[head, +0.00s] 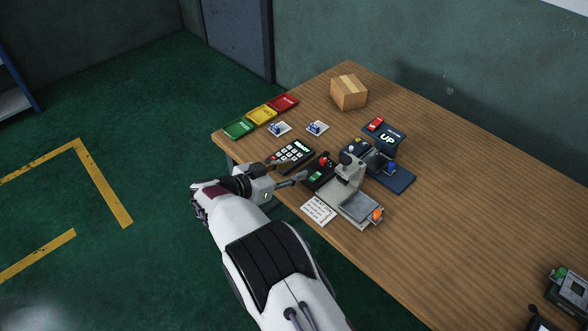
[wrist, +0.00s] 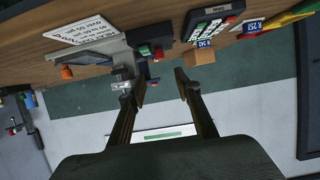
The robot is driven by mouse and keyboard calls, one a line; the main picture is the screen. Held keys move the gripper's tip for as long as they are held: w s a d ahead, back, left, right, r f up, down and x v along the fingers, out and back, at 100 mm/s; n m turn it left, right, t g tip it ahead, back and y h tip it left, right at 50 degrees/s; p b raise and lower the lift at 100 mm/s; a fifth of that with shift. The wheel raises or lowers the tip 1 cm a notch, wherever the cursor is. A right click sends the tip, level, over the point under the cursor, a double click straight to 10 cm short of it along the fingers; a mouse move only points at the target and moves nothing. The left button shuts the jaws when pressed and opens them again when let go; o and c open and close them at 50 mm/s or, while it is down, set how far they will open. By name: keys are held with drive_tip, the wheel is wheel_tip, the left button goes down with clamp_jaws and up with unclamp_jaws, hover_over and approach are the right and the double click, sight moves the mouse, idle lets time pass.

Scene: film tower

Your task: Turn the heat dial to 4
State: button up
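A grey press-like device (head: 350,178) with a flat plate stands near the table's front edge. An orange knob (head: 377,214) sits on its near right corner; it may be the heat dial, but its marks and setting are too small to read. The knob also shows in the wrist view (wrist: 66,72), at the left. My gripper (head: 300,178) is at the table's front edge, left of the grey device and apart from the knob. In the wrist view my gripper (wrist: 160,82) has its two fingers spread, with nothing held between them.
A black box (head: 319,172) with red and green buttons and a keypad (head: 293,154) lie near my gripper. A printed card (head: 318,210) lies at the front edge. A blue device (head: 384,165) stands behind. A cardboard box (head: 348,92) is farther back. The table's right part is mostly clear.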

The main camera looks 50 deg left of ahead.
drive_tip(key=shift+w, duration=0.15)
approach(323, 160)
drive_tip(key=shift+w+d, duration=0.15)
drive_tip(key=shift+w, duration=0.1)
drive_tip(key=shift+w+f, duration=0.1)
drive_tip(key=shift+w, duration=0.05)
drive_tip(key=shift+x, duration=3.8)
clamp_jaws()
